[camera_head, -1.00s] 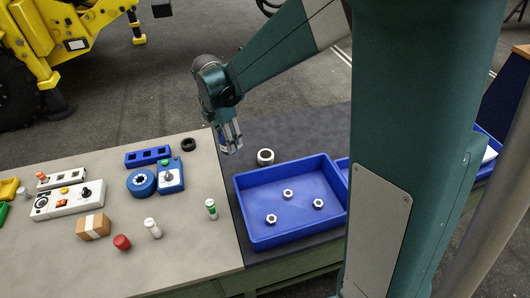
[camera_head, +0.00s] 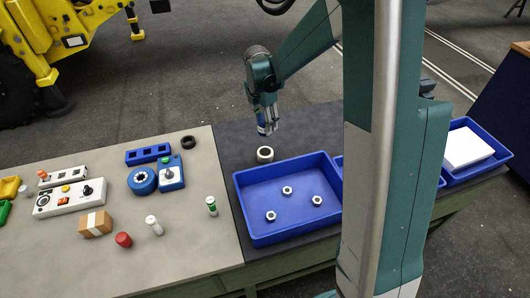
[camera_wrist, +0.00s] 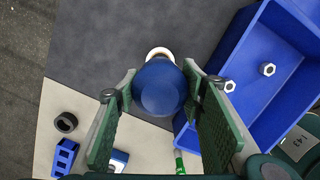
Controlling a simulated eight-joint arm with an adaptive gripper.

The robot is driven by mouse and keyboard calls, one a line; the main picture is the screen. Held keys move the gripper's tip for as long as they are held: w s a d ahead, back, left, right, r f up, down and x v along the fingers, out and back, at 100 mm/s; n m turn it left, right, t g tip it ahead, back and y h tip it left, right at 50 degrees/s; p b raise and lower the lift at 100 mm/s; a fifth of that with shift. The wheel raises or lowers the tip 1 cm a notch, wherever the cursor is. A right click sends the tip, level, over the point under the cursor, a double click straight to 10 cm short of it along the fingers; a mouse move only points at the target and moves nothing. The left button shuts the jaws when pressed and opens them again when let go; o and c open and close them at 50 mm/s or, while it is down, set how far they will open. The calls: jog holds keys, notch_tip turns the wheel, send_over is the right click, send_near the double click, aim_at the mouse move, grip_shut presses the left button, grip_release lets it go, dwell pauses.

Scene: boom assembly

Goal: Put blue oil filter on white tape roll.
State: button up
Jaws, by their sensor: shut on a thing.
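My gripper (camera_head: 266,130) is shut on the blue oil filter, a rounded blue cylinder. The filter (camera_wrist: 160,88) fills the space between my two green finger pads in the wrist view. In the head view its lower end (camera_head: 263,130) shows below the fingers. The white tape roll (camera_head: 265,154) lies on the dark grey mat behind the blue bin. The filter is held above the table, over or close to the roll, with a visible gap in the head view. In the wrist view the filter hides most of the roll (camera_wrist: 160,52); only its far rim shows.
A blue bin (camera_head: 243,215) with several nuts stands just in front of the roll. A black ring (camera_head: 188,142), a blue slotted block (camera_head: 148,155) and other parts lie on the light board to the left. The mat behind the roll is clear.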

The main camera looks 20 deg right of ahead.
jog(key=shift+s+f, duration=0.1)
jog(key=shift+f, duration=1.1)
send_over(266, 151)
jog(key=shift+s+a+f, duration=0.1)
jog(key=shift+f, duration=1.5)
jog(key=shift+s+a+f, duration=0.1)
jog(key=shift+f, duration=1.45)
jog(key=shift+f, duration=0.1)
jog(key=shift+f, duration=1.75)
jog(key=shift+f, duration=0.15)
jog(key=o, duration=1.1)
jog(key=shift+c, duration=0.2)
jog(key=shift+r, duration=0.2)
